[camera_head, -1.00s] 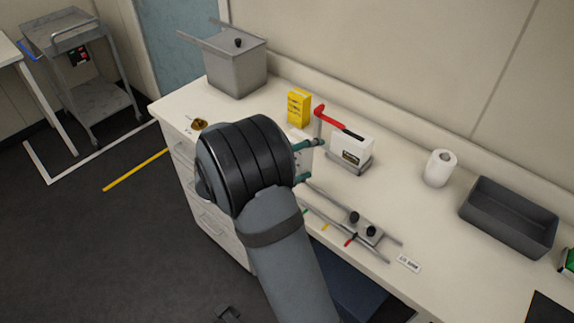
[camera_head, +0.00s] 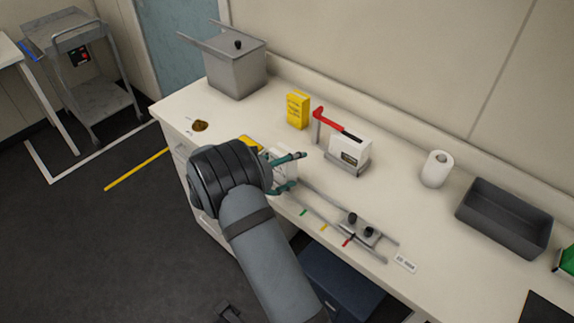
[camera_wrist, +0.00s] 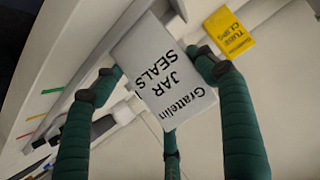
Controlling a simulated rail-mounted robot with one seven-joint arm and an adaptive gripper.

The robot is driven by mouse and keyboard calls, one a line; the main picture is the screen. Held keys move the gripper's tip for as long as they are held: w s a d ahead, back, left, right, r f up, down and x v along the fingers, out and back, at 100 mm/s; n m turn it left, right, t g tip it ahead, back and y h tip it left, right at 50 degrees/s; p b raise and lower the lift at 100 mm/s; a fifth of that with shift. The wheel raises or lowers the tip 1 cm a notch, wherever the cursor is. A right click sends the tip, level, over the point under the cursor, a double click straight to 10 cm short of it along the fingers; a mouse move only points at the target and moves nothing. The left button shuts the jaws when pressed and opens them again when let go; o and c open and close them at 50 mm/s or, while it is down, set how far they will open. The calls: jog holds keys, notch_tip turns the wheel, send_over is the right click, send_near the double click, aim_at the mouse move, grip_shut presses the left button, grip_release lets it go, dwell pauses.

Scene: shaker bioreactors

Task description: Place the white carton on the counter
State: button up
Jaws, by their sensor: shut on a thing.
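The white carton, printed "JAR SEALS", fills the middle of the wrist view (camera_wrist: 165,75). It sits between the green fingers of my gripper (camera_wrist: 155,85), which is shut on it. In the head view, part of the carton (camera_head: 281,164) shows beside the fingers of my gripper (camera_head: 291,172), over the front part of the pale counter (camera_head: 400,215). My wrist hides the rest of it. I cannot tell whether the carton touches the counter.
A yellow carton (camera_head: 251,144) lies behind my wrist; another (camera_head: 298,110) stands farther back. A white device with a red lever (camera_head: 350,152) is to the right. Rails with black knobs (camera_head: 360,228) lie near the front edge. A paper roll (camera_head: 437,169) and grey bin (camera_head: 505,216) stand farther right.

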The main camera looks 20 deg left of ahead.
jog(key=shift+f, duration=0.2)
jog(key=o, duration=1.2)
jog(key=shift+r, duration=0.25)
jog(key=shift+s+a+r, duration=0.1)
jog(key=shift+s+a, duration=0.1)
jog(key=shift+s, duration=0.1)
jog(key=b+v, duration=0.1)
jog(key=v, duration=1)
jog(key=shift+s, duration=0.15)
jog(key=shift+d, duration=0.1)
